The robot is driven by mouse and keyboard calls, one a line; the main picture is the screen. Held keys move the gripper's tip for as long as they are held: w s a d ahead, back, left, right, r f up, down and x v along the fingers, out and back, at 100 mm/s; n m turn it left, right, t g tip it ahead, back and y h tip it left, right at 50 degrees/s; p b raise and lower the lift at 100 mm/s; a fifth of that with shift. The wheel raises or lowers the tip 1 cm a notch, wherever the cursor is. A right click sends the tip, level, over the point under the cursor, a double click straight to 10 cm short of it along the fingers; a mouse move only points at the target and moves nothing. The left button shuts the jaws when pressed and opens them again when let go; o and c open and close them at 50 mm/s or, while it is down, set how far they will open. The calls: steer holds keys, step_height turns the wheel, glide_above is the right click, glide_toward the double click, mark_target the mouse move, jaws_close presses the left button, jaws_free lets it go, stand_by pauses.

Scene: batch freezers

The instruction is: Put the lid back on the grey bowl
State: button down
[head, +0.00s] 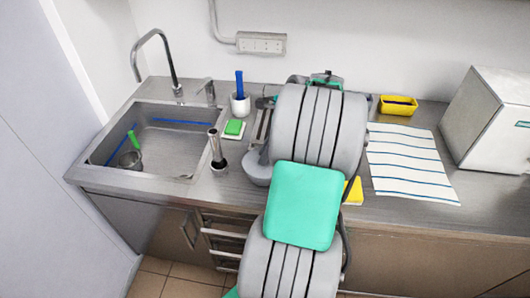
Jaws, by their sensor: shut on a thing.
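The grey bowl (257,172) stands on the steel counter just right of the sink, its right side hidden behind my arm. My gripper (262,128) is mostly hidden by my arm's grey links; only a narrow part shows at their left edge, just above the bowl. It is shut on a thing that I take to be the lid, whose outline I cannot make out. I cannot tell whether the lid touches the bowl's rim.
A metal cylinder (216,148) stands upright left of the bowl. Behind are a green sponge (234,128) and a white cup (240,104) with a blue-handled tool. A yellow container (398,105), striped cloth (408,165) and white box (492,120) are right. The sink (178,137) is left.

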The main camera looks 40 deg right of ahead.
steer(key=c, duration=0.7)
jaws_free()
step_height(320, 180, up, 5)
steer(key=p, duration=0.6)
steer(key=shift+r+p, duration=0.3)
steer(key=shift+r, duration=0.7)
jaws_close()
stand_by(0.3)
